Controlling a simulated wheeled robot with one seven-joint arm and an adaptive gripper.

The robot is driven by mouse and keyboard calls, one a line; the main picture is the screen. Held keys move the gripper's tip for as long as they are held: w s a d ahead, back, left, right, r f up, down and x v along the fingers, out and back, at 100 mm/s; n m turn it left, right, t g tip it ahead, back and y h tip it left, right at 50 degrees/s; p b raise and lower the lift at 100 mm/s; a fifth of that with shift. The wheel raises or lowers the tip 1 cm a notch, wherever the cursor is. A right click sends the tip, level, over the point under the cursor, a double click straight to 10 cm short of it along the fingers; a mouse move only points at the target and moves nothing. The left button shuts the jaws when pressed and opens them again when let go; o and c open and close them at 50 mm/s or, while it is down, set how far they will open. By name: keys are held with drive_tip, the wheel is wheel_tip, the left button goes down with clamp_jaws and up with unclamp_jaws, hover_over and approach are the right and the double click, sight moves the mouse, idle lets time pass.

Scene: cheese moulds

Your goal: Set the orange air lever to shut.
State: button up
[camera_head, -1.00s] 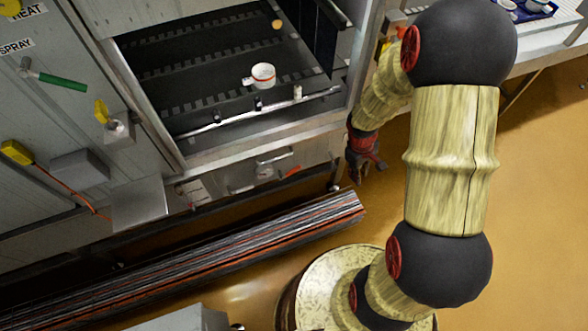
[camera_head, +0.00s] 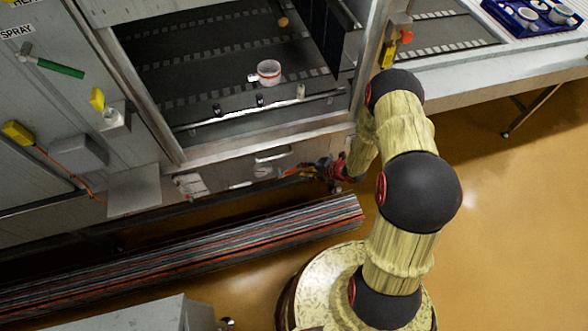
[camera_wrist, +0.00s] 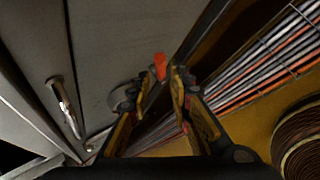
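The orange air lever (camera_head: 291,171) is on the grey front panel below the machine opening. Only a small part of it shows in the head view, just left of my gripper (camera_head: 318,172). In the wrist view, the orange lever (camera_wrist: 160,66) appears just beyond and between the fingertips of my gripper (camera_wrist: 157,88). The fingers are apart with nothing held between them. I cannot tell whether a finger touches the lever. A round grey plate (camera_wrist: 121,97) on the panel is partly hidden by the left finger.
A chrome handle (camera_wrist: 65,106) stands out from the panel. A long rack of striped rods (camera_head: 200,250) lies below the panel. A green lever (camera_head: 60,69) is at the left. Open floor (camera_head: 510,220) is at right.

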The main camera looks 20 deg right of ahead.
sight(296, 169)
drive_tip(key=b+x, duration=0.2)
drive_tip(key=x, duration=0.5)
drive_tip(key=shift+w+f, duration=0.15)
drive_tip(key=shift+f, duration=0.1)
drive_tip(key=shift+c, duration=0.2)
clamp_jaws()
idle(0.4)
